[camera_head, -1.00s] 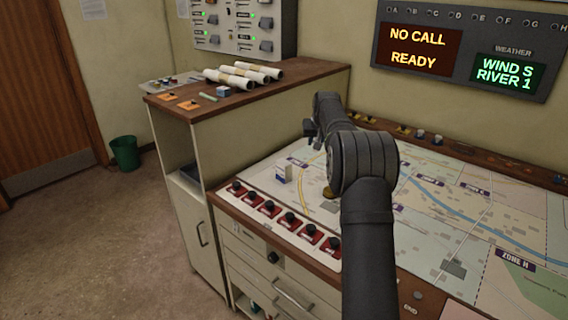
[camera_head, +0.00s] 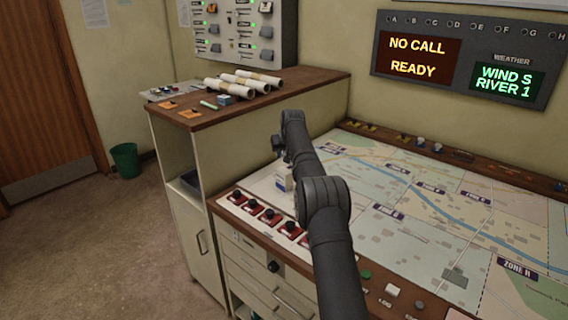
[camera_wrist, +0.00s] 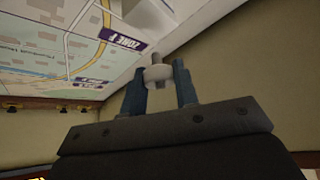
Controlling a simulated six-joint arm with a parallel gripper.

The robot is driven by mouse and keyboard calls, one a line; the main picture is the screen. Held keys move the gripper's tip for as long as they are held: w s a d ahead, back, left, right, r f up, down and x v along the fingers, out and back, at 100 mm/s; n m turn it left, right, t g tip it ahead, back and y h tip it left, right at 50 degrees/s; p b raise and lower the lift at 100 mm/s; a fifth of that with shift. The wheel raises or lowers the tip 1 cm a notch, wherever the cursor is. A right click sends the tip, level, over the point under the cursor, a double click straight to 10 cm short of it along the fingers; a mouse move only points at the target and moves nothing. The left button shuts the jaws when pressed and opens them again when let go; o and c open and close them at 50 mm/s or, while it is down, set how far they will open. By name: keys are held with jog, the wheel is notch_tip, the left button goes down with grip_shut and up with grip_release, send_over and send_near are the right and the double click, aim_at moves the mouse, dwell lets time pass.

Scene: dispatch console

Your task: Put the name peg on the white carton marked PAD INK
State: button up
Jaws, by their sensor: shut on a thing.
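My gripper (camera_wrist: 160,85) is shut on a small pale grey peg (camera_wrist: 158,73) with a round collar, held between its two blue fingers. I take this to be the name peg; no name is readable. In the head view my gripper (camera_head: 279,146) is above the far-left part of the map table, and the peg cannot be made out there. A small white carton with blue (camera_head: 281,183) stands on the map's left edge, just below my gripper in the picture and partly covered by my arm. Its lettering is too small to read.
A small blue-and-white box (camera_head: 224,99) sits on the wooden cabinet top (camera_head: 188,115), near rolled papers (camera_head: 243,82). Red switches (camera_head: 269,215) line the console's front edge. The map (camera_head: 440,215) is largely flat and clear on the right.

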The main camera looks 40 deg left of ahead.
jog(key=shift+f, duration=2.05)
jog(key=shift+f, duration=0.2)
jog(key=o, duration=0.9)
jog(key=shift+o, duration=0.2)
jog(key=shift+r, duration=0.1)
jog(key=shift+s+d+r, duration=0.1)
jog(key=shift+s+r, duration=0.05)
jog(key=shift+r, duration=0.3)
jog(key=v, duration=1.1)
